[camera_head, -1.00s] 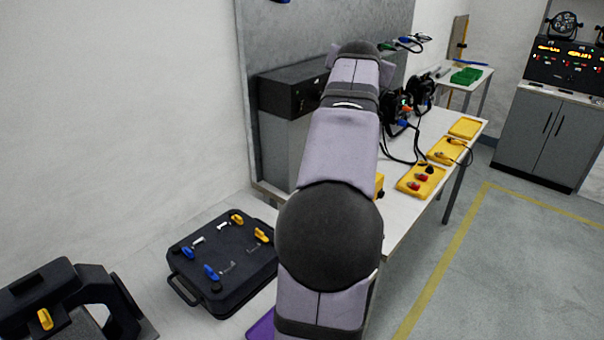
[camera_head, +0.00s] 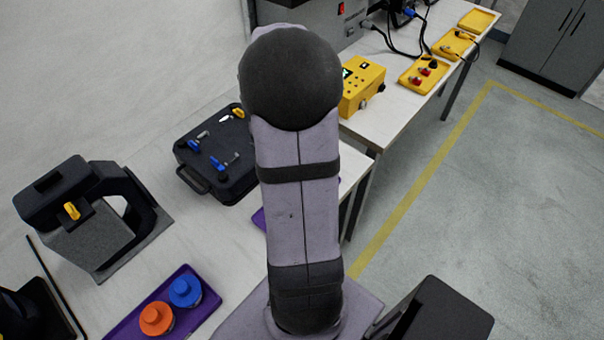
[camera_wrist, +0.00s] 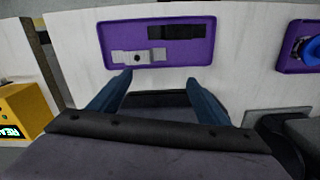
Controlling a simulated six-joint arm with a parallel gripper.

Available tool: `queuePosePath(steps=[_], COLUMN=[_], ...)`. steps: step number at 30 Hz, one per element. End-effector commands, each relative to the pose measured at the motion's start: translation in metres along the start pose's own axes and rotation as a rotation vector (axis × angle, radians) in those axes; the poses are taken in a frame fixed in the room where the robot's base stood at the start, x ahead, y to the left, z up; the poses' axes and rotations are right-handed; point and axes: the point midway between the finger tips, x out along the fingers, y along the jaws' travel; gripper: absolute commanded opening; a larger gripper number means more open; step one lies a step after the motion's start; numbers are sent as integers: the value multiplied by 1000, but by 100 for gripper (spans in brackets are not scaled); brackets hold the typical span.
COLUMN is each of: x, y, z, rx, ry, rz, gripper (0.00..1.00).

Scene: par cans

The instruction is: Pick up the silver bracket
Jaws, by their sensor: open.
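The silver bracket (camera_wrist: 139,57) is a flat, light grey piece with a dark hole. It lies in a purple tray (camera_wrist: 120,32) in the upper middle of the wrist view. A black rectangular piece (camera_wrist: 176,32) lies in the same tray, farther from me. My gripper (camera_wrist: 164,80) is open and empty, its two blue fingers on the near side of the tray, short of the bracket in the picture. In the head view my arm hides most of this tray; only a purple edge (camera_head: 259,219) shows.
A second purple tray (camera_head: 205,324) holds an orange knob (camera_head: 156,318) and a blue knob (camera_head: 185,291). A black case (camera_head: 222,170), a dark machine (camera_head: 92,225) and a yellow box (camera_head: 361,86) stand around. White table shows bare between them.

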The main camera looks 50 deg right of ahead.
Motion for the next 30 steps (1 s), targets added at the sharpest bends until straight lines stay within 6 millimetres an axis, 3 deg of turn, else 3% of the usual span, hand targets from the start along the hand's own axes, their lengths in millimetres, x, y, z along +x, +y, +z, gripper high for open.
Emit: queuePosePath(steps=[6,10,30], x=[11,16,43], y=[34,45,49], z=[7,8,9], rx=[-136,-182,-193], ry=[5,13,15], rz=[2,8,10], gripper=[70,70,70])
